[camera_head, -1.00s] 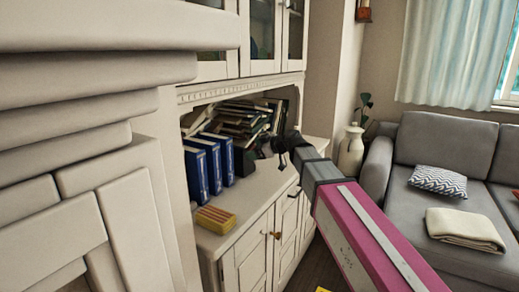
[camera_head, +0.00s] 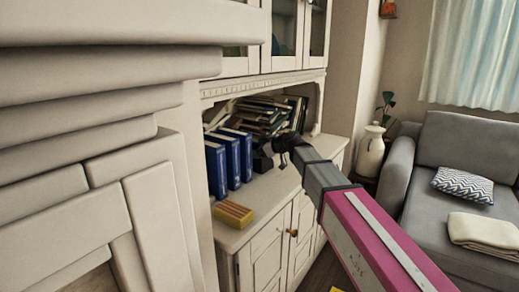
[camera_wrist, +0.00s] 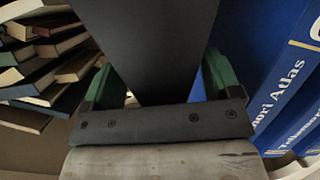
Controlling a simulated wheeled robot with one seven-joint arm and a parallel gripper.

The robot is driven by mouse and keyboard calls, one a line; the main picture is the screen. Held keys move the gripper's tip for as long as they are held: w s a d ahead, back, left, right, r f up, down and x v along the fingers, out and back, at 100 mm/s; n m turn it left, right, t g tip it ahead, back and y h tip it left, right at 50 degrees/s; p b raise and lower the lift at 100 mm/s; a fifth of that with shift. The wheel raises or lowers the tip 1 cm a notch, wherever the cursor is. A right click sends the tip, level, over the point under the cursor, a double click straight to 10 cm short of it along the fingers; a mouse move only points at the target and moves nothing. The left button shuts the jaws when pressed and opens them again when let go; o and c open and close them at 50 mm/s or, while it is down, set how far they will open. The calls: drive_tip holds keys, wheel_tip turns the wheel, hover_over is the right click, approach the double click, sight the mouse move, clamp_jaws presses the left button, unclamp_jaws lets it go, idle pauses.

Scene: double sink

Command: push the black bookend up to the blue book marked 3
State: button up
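Three blue books stand upright in a row on the cabinet top; the rightmost blue book (camera_head: 244,157) is nearest the black bookend (camera_head: 262,162). I cannot read the number on any spine in the head view. My gripper (camera_head: 283,152) is beside the bookend, on its side away from the books. In the wrist view the bookend is a dark plate (camera_wrist: 165,40) between my two green fingertips, which are spread apart. Contact with it is unclear. A blue book (camera_wrist: 262,75) lettered "Atlas" stands at the right of that view, its number cut off.
An orange-yellow box (camera_head: 233,213) lies on the cabinet top in front of the books. A leaning pile of books (camera_head: 268,112) fills the alcove behind and also shows in the wrist view (camera_wrist: 45,65). A white vase (camera_head: 371,150) and grey sofa (camera_head: 450,150) are to the right.

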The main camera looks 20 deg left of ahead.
sight(251, 152)
drive_tip(key=c, duration=1.4)
drive_tip(key=shift+c, duration=0.2)
drive_tip(key=shift+s, duration=0.1)
drive_tip(key=shift+s+a+f, duration=0.1)
drive_tip(key=shift+s+a, duration=0.15)
drive_tip(key=shift+s, duration=0.65)
drive_tip(key=shift+s+a+r, duration=0.1)
drive_tip(key=shift+s+a, duration=0.15)
drive_tip(key=shift+s, duration=0.6)
drive_tip(key=shift+s+a+f, duration=0.1)
drive_tip(key=shift+s+a, duration=0.15)
drive_tip(key=shift+s, duration=0.65)
drive_tip(key=o, duration=1.5)
drive_tip(key=v, duration=1)
drive_tip(key=shift+d, duration=0.35)
